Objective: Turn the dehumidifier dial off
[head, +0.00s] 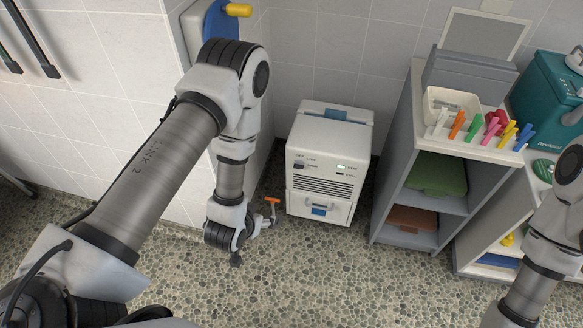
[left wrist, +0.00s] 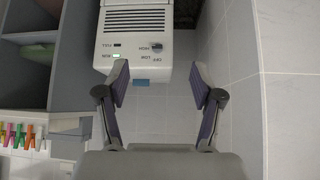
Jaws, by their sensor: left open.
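The white dehumidifier (head: 327,166) stands on the floor against the tiled wall, with a louvred front and a drawer with a blue patch below. Its small dark dial (head: 299,165) is at the left of the front panel, beside OFF, LOW and HIGH lettering. The dial (left wrist: 157,47) also shows upside down in the left wrist view; its exact setting is too small to tell. A green RUN light (left wrist: 115,56) is lit. My left gripper (left wrist: 159,84) is open and empty, its fingers apart and pointing towards the panel, not touching the dial. My right gripper is out of view.
A grey shelf unit (head: 391,160) stands right of the dehumidifier, with coloured clips on top. A tiled wall lies close on the left. An orange-topped piece (head: 272,200) shows near my left wrist. The pebbled floor (head: 350,275) in front is clear.

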